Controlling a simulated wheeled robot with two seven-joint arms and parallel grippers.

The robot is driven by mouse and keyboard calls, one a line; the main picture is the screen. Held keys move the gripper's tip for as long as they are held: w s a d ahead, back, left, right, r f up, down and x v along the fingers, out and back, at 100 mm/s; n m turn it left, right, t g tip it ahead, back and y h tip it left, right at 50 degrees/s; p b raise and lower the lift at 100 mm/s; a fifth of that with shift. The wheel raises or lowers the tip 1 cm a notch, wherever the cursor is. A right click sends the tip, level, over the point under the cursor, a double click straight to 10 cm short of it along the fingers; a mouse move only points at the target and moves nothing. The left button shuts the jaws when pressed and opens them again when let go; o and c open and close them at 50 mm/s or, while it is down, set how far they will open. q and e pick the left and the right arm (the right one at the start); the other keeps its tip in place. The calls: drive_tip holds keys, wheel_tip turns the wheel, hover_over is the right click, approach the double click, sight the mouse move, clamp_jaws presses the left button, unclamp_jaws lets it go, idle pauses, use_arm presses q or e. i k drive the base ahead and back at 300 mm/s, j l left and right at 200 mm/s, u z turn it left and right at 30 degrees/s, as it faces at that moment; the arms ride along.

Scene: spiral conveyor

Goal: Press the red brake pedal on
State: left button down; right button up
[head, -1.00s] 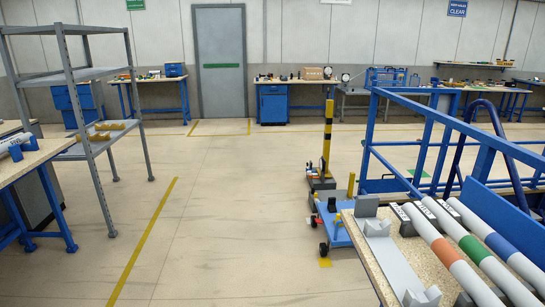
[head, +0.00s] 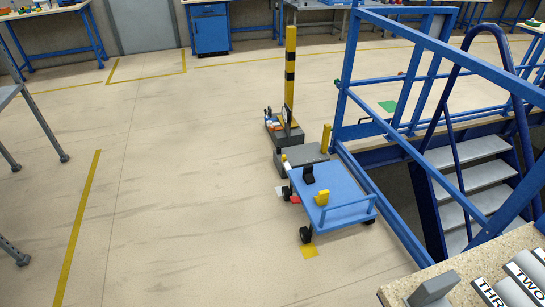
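A blue wheeled cart (head: 345,182) stands on the floor right of the middle in the head view. A small red piece (head: 295,199), which looks like the brake pedal, shows low at the cart's left side, partly hidden by the cart and a wheel. It is too small to tell whether it is up or pressed down. A yellow block (head: 322,197) and a black upright piece (head: 308,174) are on the cart's deck. Neither of my grippers is in view.
A blue railing (head: 385,225) and grey stairs (head: 470,178) stand right of the cart. A grey block (head: 300,157) and a yellow-black post (head: 290,65) stand behind it. A worktable (head: 465,262) fills the lower right corner. Floor left of the cart is clear.

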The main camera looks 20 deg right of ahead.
sight(295, 199)
drive_tip(key=i+j+z, duration=0.1)
drive_tip(key=i+z, duration=0.15)
drive_tip(key=i, duration=0.25)
drive_tip(key=i+j+z, duration=0.15)
drive_tip(key=i+z, duration=0.15)
drive_tip(key=i, duration=0.2)
drive_tip(key=i+j+z, duration=0.25)
drive_tip(key=i, duration=0.25)
drive_tip(key=i+j+z, duration=0.8)
drive_tip(key=j+z, duration=0.15)
